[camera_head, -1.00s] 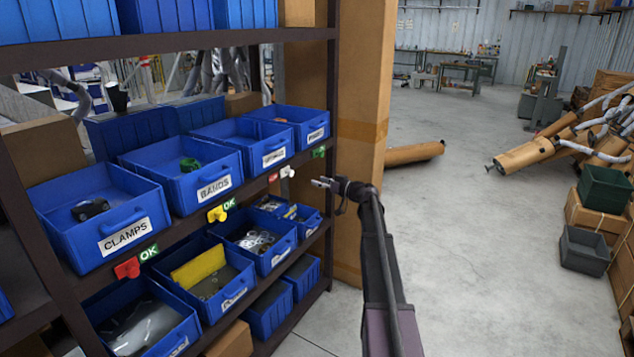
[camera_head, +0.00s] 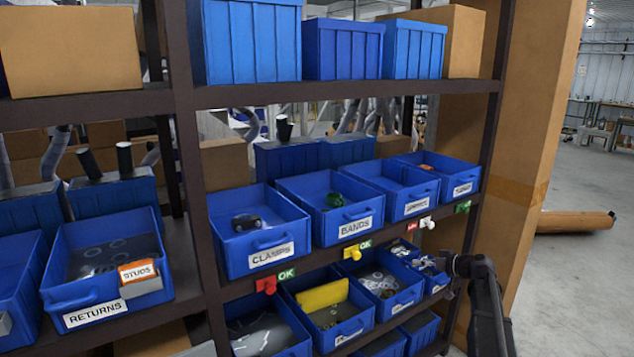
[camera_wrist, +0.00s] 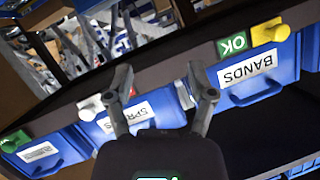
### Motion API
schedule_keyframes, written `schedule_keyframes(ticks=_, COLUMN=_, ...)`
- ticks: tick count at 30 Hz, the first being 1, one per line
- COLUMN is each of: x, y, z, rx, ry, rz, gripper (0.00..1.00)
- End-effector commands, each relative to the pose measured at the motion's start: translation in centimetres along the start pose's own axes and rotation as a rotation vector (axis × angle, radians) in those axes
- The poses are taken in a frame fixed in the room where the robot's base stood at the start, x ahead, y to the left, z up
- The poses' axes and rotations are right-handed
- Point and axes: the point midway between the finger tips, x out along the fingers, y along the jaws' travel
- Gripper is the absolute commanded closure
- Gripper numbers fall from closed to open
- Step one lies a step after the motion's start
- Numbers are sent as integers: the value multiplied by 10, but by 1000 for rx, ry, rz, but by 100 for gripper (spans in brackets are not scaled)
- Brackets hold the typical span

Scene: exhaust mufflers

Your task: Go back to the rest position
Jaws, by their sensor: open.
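My gripper (camera_head: 440,264) is at the lower right of the head view, in front of the shelf's right end, beside the small lower bins. In the wrist view my gripper (camera_wrist: 160,92) shows two fingers spread apart with nothing between them. Behind the fingers are the shelf edge and blue bins. The BANDS bin (camera_wrist: 262,72) is to the right of the fingers, its label upside down. In the head view the BANDS bin (camera_head: 345,232) holds a green item. The CLAMPS bin (camera_head: 262,262) holds a dark item.
The shelf upright (camera_head: 190,150) and a tall cardboard column (camera_head: 535,160) frame the bins. A RETURNS bin (camera_head: 92,318) sits at the left. Red (camera_head: 266,286) and yellow (camera_head: 352,253) knobs stick out from the shelf edge. Open floor (camera_head: 575,280) lies to the right, with a brown tube (camera_head: 575,221).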

Motion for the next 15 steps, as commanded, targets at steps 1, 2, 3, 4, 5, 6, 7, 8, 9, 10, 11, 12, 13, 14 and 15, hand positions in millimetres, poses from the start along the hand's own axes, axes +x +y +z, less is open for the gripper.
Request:
schedule_keyframes(ticks=1, x=4, y=-33, z=13, rx=21, ry=-69, rz=-7, gripper=29)
schedule_keyframes(ticks=2, x=7, y=-45, z=21, rx=36, ry=-110, rz=-8, gripper=29)
schedule_keyframes(ticks=3, x=10, y=-61, z=32, rx=56, ry=-165, rz=-6, gripper=29)
schedule_keyframes(ticks=4, x=12, y=-73, z=40, rx=71, ry=-206, rz=-3, gripper=29)
schedule_keyframes(ticks=5, x=13, y=-85, z=48, rx=86, ry=-247, rz=1, gripper=29)
schedule_keyframes(ticks=6, x=14, y=-100, z=59, rx=104, ry=-300, rz=12, gripper=29)
schedule_keyframes(ticks=7, x=14, y=-112, z=67, rx=118, ry=-341, rz=19, gripper=29)
schedule_keyframes(ticks=8, x=14, y=-123, z=75, rx=132, ry=-380, rz=30, gripper=29)
schedule_keyframes(ticks=9, x=13, y=-137, z=85, rx=150, ry=-433, rz=47, gripper=29)
schedule_keyframes(ticks=10, x=11, y=-147, z=93, rx=164, ry=-471, rz=61, gripper=29)
schedule_keyframes(ticks=11, x=9, y=-158, z=101, rx=177, ry=-509, rz=77, gripper=29)
schedule_keyframes(ticks=12, x=5, y=-171, z=111, rx=193, ry=-560, rz=100, gripper=29)
schedule_keyframes(ticks=13, x=2, y=-180, z=118, rx=205, ry=-595, rz=120, gripper=29)
schedule_keyframes(ticks=14, x=-1, y=-190, z=125, rx=217, ry=-631, rz=141, gripper=29)
schedule_keyframes(ticks=15, x=-6, y=-202, z=134, rx=232, ry=-678, rz=173, gripper=29)
